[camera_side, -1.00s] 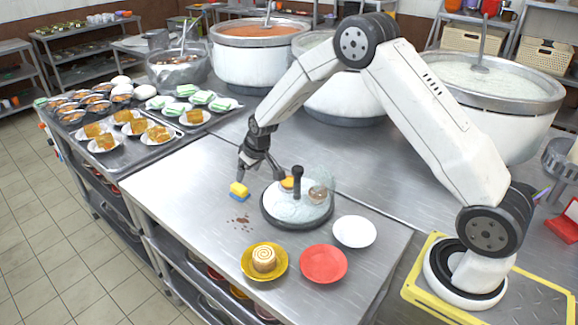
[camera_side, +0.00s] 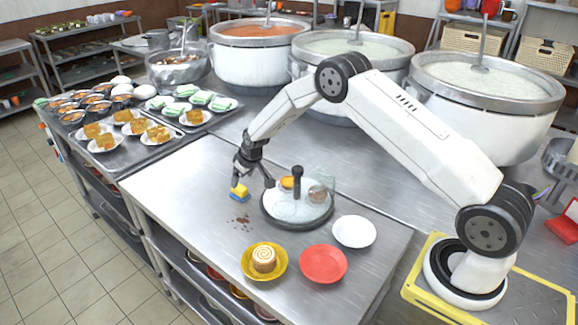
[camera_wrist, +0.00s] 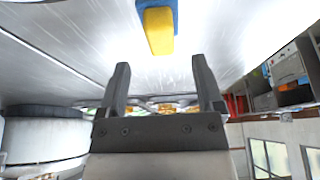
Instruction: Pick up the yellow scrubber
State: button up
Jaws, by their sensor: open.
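The yellow scrubber (camera_side: 240,190) is a small block with a blue layer under the yellow one. It rests on the steel counter, left of a lidded glass plate. In the wrist view the scrubber (camera_wrist: 159,31) is at the top centre, beyond the fingertips and lined up between them. My gripper (camera_side: 254,180) is open with its fingers pointing down, close to the scrubber. In the side view its left finger overlaps the scrubber's upper edge; I cannot tell whether they touch. In the wrist view my gripper (camera_wrist: 163,66) is empty between its two dark fingers.
The glass lid with a black knob (camera_side: 297,195) is close on the right. Brown crumbs (camera_side: 240,220) lie in front. A yellow plate with a roll (camera_side: 264,260), a red plate (camera_side: 323,263) and a white plate (camera_side: 354,231) stand nearer. The counter left of the scrubber is clear.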

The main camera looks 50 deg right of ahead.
aim_at(239, 186)
jog(key=shift+w+f, duration=0.1)
jog(key=shift+f, duration=0.1)
jog(key=shift+x, duration=2.6)
jog(key=shift+w, duration=0.1)
grip_shut()
